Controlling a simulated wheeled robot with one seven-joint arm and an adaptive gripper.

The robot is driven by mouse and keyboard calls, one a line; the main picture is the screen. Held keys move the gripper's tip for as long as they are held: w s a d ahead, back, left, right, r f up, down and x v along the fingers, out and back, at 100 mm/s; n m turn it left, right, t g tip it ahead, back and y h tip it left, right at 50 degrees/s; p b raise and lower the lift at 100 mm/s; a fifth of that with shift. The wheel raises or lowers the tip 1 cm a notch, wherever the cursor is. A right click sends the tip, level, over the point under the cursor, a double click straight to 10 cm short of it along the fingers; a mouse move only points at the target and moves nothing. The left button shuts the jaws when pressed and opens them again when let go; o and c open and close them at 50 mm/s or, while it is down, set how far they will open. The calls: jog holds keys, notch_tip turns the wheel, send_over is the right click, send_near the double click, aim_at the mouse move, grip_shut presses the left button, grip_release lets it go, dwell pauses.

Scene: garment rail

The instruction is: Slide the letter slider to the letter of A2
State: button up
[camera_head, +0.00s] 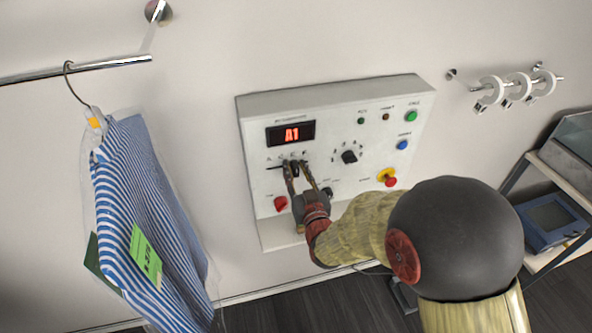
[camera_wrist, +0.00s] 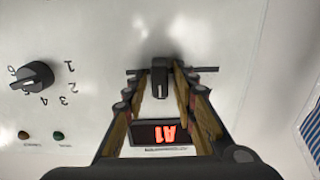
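The letter slider is a small dark knob (camera_wrist: 160,80) in a horizontal slot on the white control panel (camera_head: 262,215). In the wrist view, which shows the panel upside down, the knob stands between my gripper's fingers (camera_wrist: 157,76), with a visible gap on each side. In the head view my gripper (camera_head: 297,166) is at the slot and hides most of the knob. The slot runs out to the left of it, under printed letters too small to read surely. The red display (camera_head: 292,134) above reads A1; it also shows in the wrist view (camera_wrist: 167,133).
A black number dial (camera_head: 349,157) sits right of the slider. A red knob (camera_head: 281,203), a green button (camera_head: 411,116), a blue button (camera_head: 402,145) and a red-yellow emergency stop (camera_head: 388,178) are nearby. A striped garment (camera_head: 150,205) hangs at left.

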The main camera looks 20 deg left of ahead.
jog(key=c, duration=0.6)
grip_shut()
